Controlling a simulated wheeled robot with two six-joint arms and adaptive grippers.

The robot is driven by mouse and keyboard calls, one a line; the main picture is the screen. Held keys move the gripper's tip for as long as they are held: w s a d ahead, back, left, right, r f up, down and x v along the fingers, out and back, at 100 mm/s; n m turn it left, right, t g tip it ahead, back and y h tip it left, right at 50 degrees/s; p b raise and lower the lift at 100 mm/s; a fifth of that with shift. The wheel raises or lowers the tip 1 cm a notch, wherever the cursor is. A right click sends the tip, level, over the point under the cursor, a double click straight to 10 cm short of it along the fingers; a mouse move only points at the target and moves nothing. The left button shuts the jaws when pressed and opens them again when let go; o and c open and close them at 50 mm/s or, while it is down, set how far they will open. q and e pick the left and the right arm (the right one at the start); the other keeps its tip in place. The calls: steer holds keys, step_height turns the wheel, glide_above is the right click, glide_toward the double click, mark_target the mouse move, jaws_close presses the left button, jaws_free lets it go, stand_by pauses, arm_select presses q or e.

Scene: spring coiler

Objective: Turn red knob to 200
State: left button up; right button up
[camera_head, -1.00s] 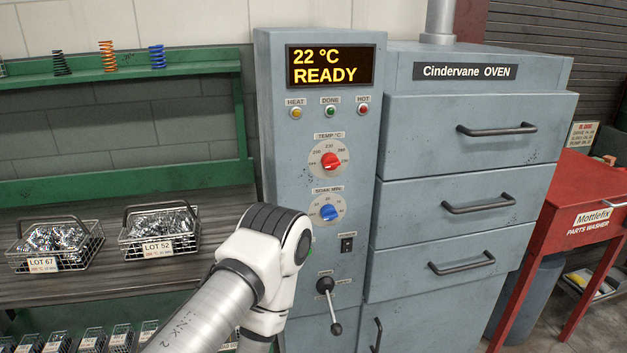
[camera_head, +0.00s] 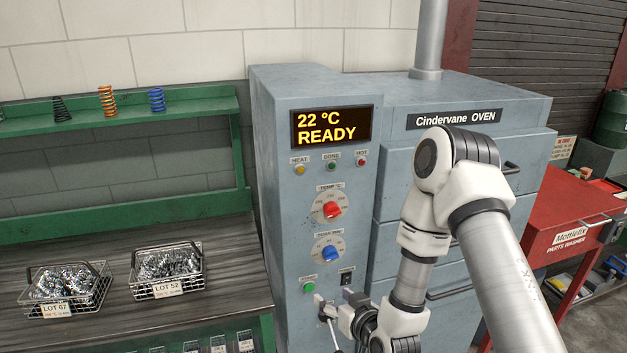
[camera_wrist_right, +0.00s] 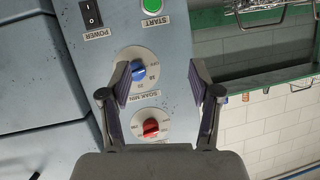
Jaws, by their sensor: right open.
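The red knob (camera_head: 333,210) sits on a round white dial marked TEMP °C on the oven's grey-blue control panel. It also shows in the right wrist view (camera_wrist_right: 151,128), upside down. I cannot read its exact setting. The display (camera_head: 329,127) above reads 22 °C READY. My right gripper (camera_head: 336,298) is open and empty, low in front of the panel, below the red knob and apart from it. In the right wrist view, its spread fingers (camera_wrist_right: 160,78) frame part of the blue SOAK MIN knob (camera_wrist_right: 138,73). My left gripper is not in view.
A green START button (camera_head: 307,282) and a black POWER switch (camera_head: 346,278) lie below the knobs. A lever is partly hidden by my right gripper. Wire baskets (camera_head: 167,290) stand on the bench at left. Oven drawers with handles are at right, partly behind my right arm.

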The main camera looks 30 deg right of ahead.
mark_target(335, 214)
steer(key=w+d+r+m+t+h+p, duration=0.1)
steer(key=d+r+t, duration=0.15)
steer(key=r, duration=0.45)
steer(key=w+d+r+m+t+h+p, duration=0.1)
steer(key=w+d+r+t, duration=0.15)
steer(key=r, duration=0.55)
steer(key=shift+g, duration=0.4)
steer(key=w+p, duration=0.1)
steer(key=w, duration=0.3)
steer(key=w+d+p, duration=0.1)
steer(key=w, duration=0.1)
steer(key=shift+w+f+p, duration=0.2)
steer(key=shift+w+p, duration=0.05)
steer(key=shift+p, duration=0.05)
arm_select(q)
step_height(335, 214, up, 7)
arm_select(e)
steer(key=shift+w+d+f, duration=0.15)
steer(key=shift+w+f, duration=0.05)
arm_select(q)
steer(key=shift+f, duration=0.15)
arm_select(e)
steer(key=c, duration=1.1)
